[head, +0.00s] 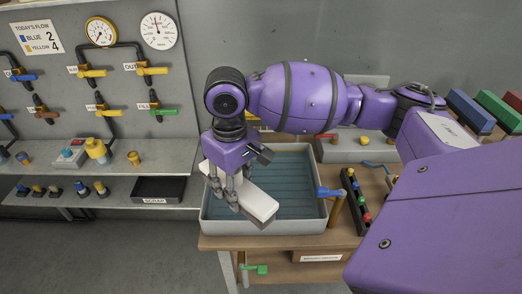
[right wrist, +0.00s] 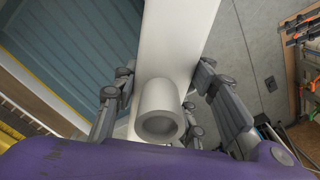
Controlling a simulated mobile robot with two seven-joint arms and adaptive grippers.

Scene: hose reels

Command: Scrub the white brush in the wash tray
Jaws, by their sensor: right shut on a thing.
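The white brush (head: 256,202) is a long pale block with a round hollow stub on it, seen in the right wrist view (right wrist: 160,110). My right gripper (head: 230,188) is shut on the brush, with fingers on both sides of the stub. It holds the brush slanted over the left front part of the wash tray. The wash tray (head: 265,227) is a grey, shallow tray with a blue ribbed floor, which also shows in the right wrist view (right wrist: 75,45). The underside of the brush is hidden, so I cannot tell whether it touches the floor. My left gripper is not in view.
A tap with a blue lever (head: 330,192) stands at the tray's right front corner. A dark rack with coloured knobs (head: 355,200) lies right of it. Shelves with valves and a black scrap tray (head: 159,189) are at the left. A green-handled tap (head: 257,269) sits below the bench.

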